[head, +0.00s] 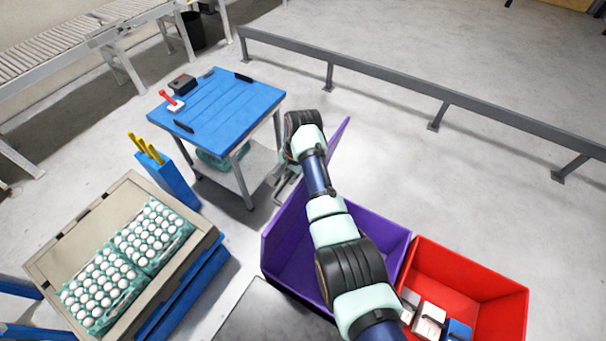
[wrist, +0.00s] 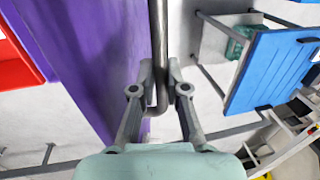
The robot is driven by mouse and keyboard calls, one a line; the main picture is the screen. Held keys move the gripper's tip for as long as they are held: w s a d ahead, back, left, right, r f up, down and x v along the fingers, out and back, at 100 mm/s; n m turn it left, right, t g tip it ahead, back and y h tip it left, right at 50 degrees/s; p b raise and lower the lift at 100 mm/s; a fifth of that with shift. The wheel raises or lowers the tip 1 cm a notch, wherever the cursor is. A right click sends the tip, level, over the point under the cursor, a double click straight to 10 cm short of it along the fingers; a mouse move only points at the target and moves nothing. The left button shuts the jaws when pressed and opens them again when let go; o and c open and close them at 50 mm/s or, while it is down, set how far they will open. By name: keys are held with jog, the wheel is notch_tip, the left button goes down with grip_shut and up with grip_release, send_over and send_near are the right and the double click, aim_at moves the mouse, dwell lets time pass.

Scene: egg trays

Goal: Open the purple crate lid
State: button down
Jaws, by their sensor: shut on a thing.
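The purple crate (head: 278,236) stands at the lower middle of the head view, with its inside showing. Its purple lid (head: 341,138) is raised and stands steeply, seen nearly edge-on behind my arm. In the wrist view the lid (wrist: 85,50) is a broad purple panel on the left. My gripper (head: 284,180) is on the left side of the raised lid, partly hidden by my wrist. In the wrist view my gripper (wrist: 159,72) is shut on a grey metal bar handle (wrist: 158,30), which runs between the fingers beside the lid.
A red crate (head: 480,275) with several boxes adjoins the purple crate on the right. A blue-topped cart (head: 225,105) stands close behind my gripper. A beige tray (head: 110,205) of eggs is at left. A grey rail (head: 380,83) crosses the back; floor before it is clear.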

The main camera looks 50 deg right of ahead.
jog(key=shift+w+a, duration=0.35)
jog(key=shift+w, duration=0.25)
jog(key=c, duration=1.2)
grip_release()
jog(key=shift+a, duration=0.2)
jog(key=shift+d, duration=0.15)
jog(key=r, duration=0.4)
jog(key=s+r, duration=0.1)
jog(key=r, duration=0.3)
jog(key=s+r, duration=0.1)
jog(key=r, duration=0.2)
jog(key=shift+s+d+r, duration=0.15)
jog(key=shift+d+r, duration=0.1)
jog(key=shift+r, duration=0.15)
